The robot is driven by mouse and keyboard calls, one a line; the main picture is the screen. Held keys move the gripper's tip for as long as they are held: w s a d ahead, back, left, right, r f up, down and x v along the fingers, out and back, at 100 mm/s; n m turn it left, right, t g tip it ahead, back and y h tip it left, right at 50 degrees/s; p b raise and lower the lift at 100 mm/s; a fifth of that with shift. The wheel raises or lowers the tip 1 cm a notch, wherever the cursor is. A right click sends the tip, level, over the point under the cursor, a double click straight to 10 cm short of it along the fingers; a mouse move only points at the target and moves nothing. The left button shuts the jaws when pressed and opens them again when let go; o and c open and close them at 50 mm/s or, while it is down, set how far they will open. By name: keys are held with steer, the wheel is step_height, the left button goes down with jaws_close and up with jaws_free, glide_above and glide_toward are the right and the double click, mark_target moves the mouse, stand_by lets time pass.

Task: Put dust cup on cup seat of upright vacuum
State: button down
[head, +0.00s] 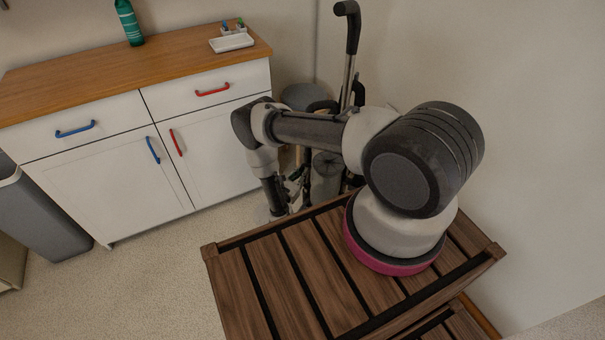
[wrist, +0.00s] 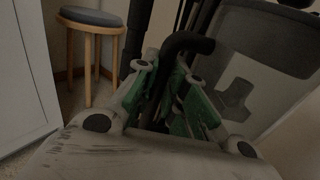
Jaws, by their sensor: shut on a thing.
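The upright vacuum, with its tall black handle (head: 349,30), stands in the corner behind my arm. The dust cup (head: 326,172) is a greyish see-through cylinder at the vacuum's lower front, partly hidden by my arm and the slatted wooden top. In the wrist view the cup (wrist: 262,85) fills the right side, with a dark rim and a dark cone inside. My gripper (wrist: 178,100) is shut on the cup's black curved handle (wrist: 188,42), between its green-linked fingers. My gripper (head: 288,193) also shows in the head view. The cup seat is hidden, and I cannot tell whether the cup touches it.
A slatted wooden top (head: 275,275) lies under my arm. A white cabinet (head: 110,180) with a wooden counter stands left, holding a green bottle (head: 129,22) and a white tray (head: 231,43). A round stool (head: 302,96) stands behind my arm. Open floor lies left; a wall is right.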

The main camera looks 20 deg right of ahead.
steer(key=shift+t, duration=0.3)
steer(key=shift+w+a+f, duration=0.1)
steer(key=shift+f, duration=1.7)
steer(key=shift+a+f, duration=0.1)
steer(key=shift+f, duration=1.65)
steer(key=c, duration=1.4)
jaws_free()
